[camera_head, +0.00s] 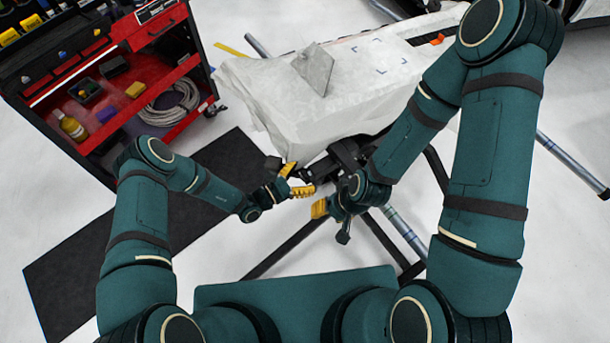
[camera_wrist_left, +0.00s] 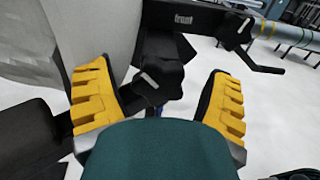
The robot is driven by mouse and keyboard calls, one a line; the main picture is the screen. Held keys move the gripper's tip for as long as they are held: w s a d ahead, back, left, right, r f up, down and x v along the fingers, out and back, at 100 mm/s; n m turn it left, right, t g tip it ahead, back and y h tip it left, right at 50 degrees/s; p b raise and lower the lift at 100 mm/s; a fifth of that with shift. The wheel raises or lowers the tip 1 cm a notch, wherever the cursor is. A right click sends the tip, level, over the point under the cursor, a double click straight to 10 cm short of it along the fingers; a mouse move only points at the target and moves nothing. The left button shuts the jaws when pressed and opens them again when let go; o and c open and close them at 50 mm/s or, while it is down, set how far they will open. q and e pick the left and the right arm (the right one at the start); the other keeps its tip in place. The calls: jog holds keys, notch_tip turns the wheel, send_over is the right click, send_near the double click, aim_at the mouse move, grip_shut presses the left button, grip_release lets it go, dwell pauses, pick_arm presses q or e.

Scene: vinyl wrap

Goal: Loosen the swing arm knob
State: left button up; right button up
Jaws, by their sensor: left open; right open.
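My left gripper (camera_head: 299,179) is open, its yellow-padded fingers beside the black swing arm hardware (camera_head: 338,158) at the stand's near end. In the left wrist view, a black knob-like part (camera_wrist_left: 160,76) with a pale mark shows between the open fingers. I cannot tell whether they touch it. A second black knob (camera_wrist_left: 236,30) with a white mark and a lever sits at the upper right, beside a bar labelled "front". Which is the swing arm knob is not clear. My right gripper (camera_head: 331,216) is open and empty, below and right of the left one.
A white-wrapped panel (camera_head: 270,90) lies on the stand, with a grey squeegee-like piece (camera_head: 314,68) on it. Stand legs (camera_head: 285,245) spread over the floor. A red tool cart (camera_head: 182,70) stands at the upper left, near a black mat (camera_head: 80,265).

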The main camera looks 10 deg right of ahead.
pick_arm(q)
jog(key=shift+w+d, duration=0.15)
jog(key=shift+d, duration=0.1)
jog(key=c, duration=1.2)
jog(key=shift+n+b, duration=0.4)
jog(key=shift+n, duration=1.7)
jog(key=o, duration=1.2)
jog(key=shift+a, duration=0.15)
